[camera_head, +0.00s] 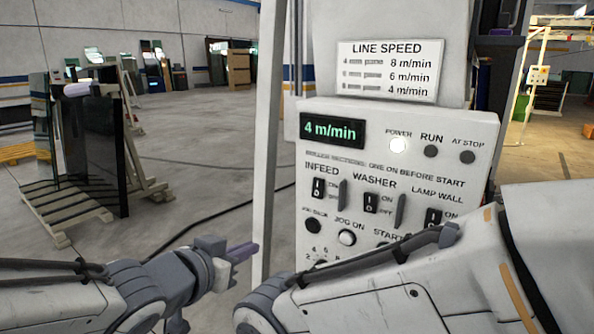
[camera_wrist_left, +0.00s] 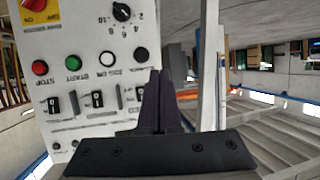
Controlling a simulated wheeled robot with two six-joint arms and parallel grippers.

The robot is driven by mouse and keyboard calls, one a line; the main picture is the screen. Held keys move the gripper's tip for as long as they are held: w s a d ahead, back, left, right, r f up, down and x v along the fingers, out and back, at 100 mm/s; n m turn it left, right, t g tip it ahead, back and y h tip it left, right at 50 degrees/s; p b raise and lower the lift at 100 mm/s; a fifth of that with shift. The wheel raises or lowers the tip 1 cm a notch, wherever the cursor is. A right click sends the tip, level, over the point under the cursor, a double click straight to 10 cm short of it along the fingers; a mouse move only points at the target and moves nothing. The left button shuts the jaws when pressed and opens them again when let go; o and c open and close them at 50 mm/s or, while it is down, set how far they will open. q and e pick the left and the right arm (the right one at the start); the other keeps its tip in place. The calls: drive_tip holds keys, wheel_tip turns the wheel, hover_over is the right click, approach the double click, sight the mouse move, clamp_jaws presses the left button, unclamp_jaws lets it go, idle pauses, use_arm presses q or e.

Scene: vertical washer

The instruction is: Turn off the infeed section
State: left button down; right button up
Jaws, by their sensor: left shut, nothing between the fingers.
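The white control panel (camera_head: 400,170) stands in the middle of the head view. Its INFEED rocker switch (camera_head: 319,188) is black, marked ON and OFF, at the panel's left; I cannot tell which side is pressed. Contact cannot be told. My right arm crosses the lower right; its gripper is out of view.
The WASHER switch (camera_head: 371,202) and LAMP WALL switch (camera_head: 433,218) sit to the right. The POWER lamp (camera_head: 398,145) is lit; RUN and AT STOP are dark. The display (camera_head: 332,130) reads 4 m/min. A pale post (camera_head: 268,140) stands left of the panel.

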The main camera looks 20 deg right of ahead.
use_arm(q)
drive_tip(key=d+r+m+h+p, duration=0.1)
drive_tip(key=d+r+h, duration=0.2)
drive_tip(key=r, duration=0.3)
drive_tip(key=shift+s+r+m+h, duration=0.3)
drive_tip(key=shift+s+r+m, duration=0.05)
drive_tip(key=shift+r+m, duration=0.05)
use_arm(e)
wheel_tip(320, 180, up, 2)
drive_tip(key=shift+r, duration=0.2)
use_arm(q)
drive_tip(key=shift+d, duration=0.2)
drive_tip(key=p, duration=0.4)
approach(315, 193)
drive_tip(key=x, duration=0.5)
drive_tip(key=shift+w+d+r, duration=0.1)
drive_tip(key=shift+w+d, duration=0.1)
drive_tip(key=shift+w+d+f+p, duration=0.3)
drive_tip(key=shift+w+d, duration=0.1)
drive_tip(key=shift+d, duration=0.1)
use_arm(e)
drive_tip(key=shift+r, duration=2.2)
drive_tip(key=shift+f, duration=0.1)
